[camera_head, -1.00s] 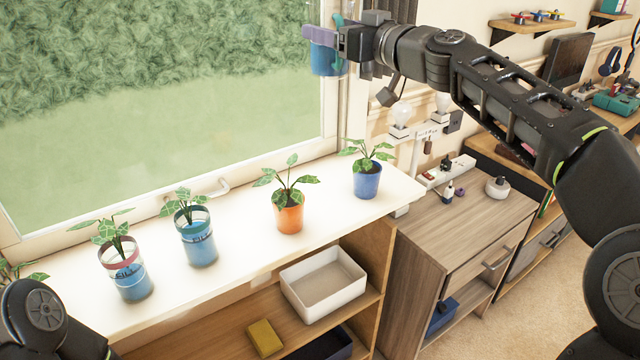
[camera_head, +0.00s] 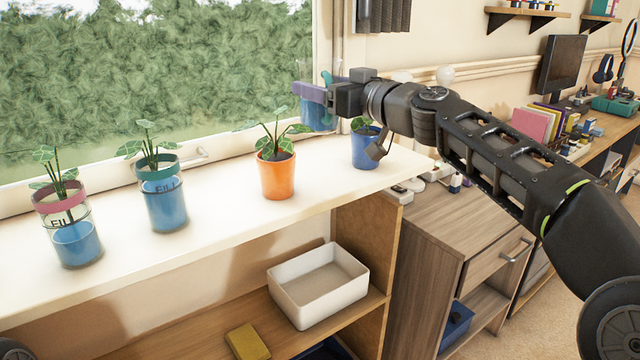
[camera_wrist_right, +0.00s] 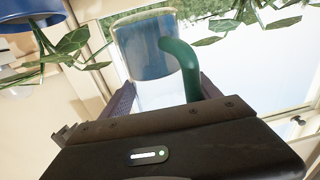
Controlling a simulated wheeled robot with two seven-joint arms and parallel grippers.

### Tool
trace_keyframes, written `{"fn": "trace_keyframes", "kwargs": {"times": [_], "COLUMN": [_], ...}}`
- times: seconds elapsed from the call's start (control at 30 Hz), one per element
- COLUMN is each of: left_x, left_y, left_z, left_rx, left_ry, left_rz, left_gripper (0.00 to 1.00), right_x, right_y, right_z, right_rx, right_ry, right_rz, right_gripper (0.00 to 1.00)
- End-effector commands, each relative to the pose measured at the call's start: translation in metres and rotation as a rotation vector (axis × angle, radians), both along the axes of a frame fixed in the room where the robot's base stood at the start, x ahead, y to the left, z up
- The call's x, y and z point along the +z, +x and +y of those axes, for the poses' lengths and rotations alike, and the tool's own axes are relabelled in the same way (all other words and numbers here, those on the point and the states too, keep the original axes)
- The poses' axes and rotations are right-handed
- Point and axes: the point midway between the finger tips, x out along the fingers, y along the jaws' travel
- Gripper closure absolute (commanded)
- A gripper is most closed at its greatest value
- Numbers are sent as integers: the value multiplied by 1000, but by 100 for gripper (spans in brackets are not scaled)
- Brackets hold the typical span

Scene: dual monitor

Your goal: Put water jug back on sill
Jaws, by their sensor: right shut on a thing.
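The water jug is a clear vessel with blue inside (camera_head: 318,117) and a green handle. My right gripper (camera_head: 322,92), with purple fingers, is shut on it. The jug is at the back of the white sill (camera_head: 215,222), in the picture between the orange pot and the blue pot. I cannot tell whether its base touches the sill. In the right wrist view the jug (camera_wrist_right: 145,52) is between the fingers (camera_wrist_right: 165,97), with the green handle toward the palm. My left gripper is out of view.
On the sill stand an orange plant pot (camera_head: 277,177), a blue plant pot (camera_head: 366,148), partly behind my right wrist, and two plants in blue-filled glasses (camera_head: 164,205) (camera_head: 78,245). Bare sill lies in front of the jug. A white bin (camera_head: 318,288) sits on the shelf below.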

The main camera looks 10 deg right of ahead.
Motion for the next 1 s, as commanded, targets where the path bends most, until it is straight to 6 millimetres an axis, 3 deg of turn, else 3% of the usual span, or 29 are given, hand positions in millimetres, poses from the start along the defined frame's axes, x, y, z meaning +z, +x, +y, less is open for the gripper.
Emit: {"fn": "trace_keyframes", "kwargs": {"times": [0.23,0.57,1.0], "left_x": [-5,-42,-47], "left_y": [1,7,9], "left_z": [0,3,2], "left_rx": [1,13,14], "left_ry": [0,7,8], "left_rz": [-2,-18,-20], "left_gripper": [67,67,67], "right_x": [-6,-60,-69], "right_y": [0,0,0], "right_z": [0,0,0], "right_rx": [0,-1,-1], "right_ry": [0,1,0], "right_rz": [-1,0,-1], "right_gripper": [94,94,94]}}
